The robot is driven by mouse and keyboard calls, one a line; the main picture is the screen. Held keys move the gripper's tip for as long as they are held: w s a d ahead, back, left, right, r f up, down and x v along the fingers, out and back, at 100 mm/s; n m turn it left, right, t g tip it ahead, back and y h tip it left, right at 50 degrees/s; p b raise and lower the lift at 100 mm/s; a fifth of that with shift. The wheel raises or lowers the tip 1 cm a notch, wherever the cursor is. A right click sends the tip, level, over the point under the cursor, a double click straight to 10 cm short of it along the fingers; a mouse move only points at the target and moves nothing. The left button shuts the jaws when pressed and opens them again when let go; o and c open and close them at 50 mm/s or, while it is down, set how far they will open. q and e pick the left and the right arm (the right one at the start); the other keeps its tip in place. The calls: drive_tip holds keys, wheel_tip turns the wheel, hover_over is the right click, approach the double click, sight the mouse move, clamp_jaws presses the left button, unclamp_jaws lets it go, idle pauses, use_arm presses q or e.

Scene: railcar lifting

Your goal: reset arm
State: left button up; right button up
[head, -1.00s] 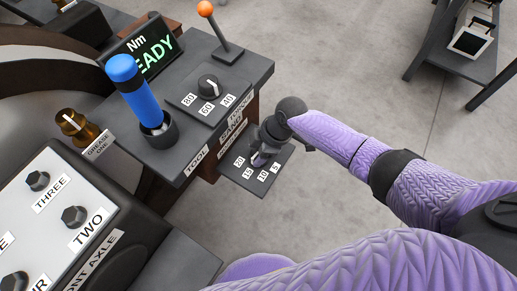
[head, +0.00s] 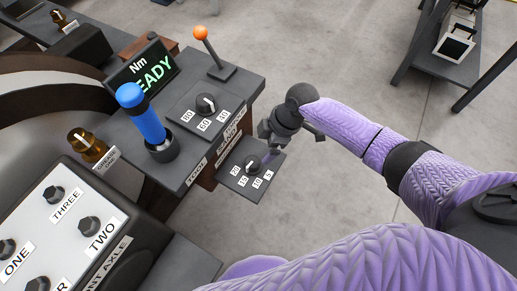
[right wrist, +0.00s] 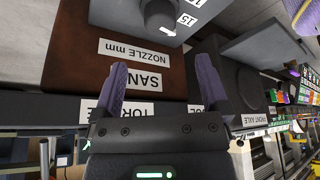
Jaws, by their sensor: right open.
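My right gripper (head: 271,153) hangs just right of the lower dial plate in the head view, with its purple arm reaching in from the right. In the right wrist view its two purple fingers (right wrist: 163,85) are spread apart with nothing between them. The lower dial's black knob (head: 252,165) stands clear of the fingers, on a small plate with several printed numbers. It also shows at the top of the right wrist view (right wrist: 163,12), beyond the fingers. My left gripper is not in view.
The tool stand (head: 190,165) holds a blue-handled tool (head: 141,113), a display reading READY (head: 144,70), an upper dial (head: 206,103) and an orange-tipped lever (head: 211,52). A panel with several bolts (head: 62,240) is lower left. Floor right of the stand is clear up to a dark bench (head: 452,65).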

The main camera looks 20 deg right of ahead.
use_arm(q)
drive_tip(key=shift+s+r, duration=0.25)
use_arm(e)
drive_tip(key=shift+d+r, duration=0.15)
drive_tip(key=shift+r, duration=0.2)
drive_tip(key=s+d+f+m+h+p, duration=0.2)
drive_tip(key=s+d+f+m, duration=0.15)
drive_tip(key=s+f, duration=0.3)
drive_tip(key=s+d+f+m+h+p, duration=0.1)
drive_tip(key=s+d+f+m+p, duration=0.15)
drive_tip(key=s+f+m, duration=0.35)
use_arm(q)
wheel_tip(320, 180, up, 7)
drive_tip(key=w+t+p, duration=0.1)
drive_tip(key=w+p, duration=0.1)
drive_tip(key=p, duration=0.1)
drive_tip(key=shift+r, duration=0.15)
use_arm(e)
drive_tip(key=s+f+m+g+h, duration=0.1)
drive_tip(key=s+f+m+h, duration=0.1)
drive_tip(key=s, duration=2.6)
drive_tip(key=shift+s+f+m+g, duration=0.3)
drive_tip(key=shift+f+m+g, duration=0.1)
drive_tip(key=shift+f, duration=0.3)
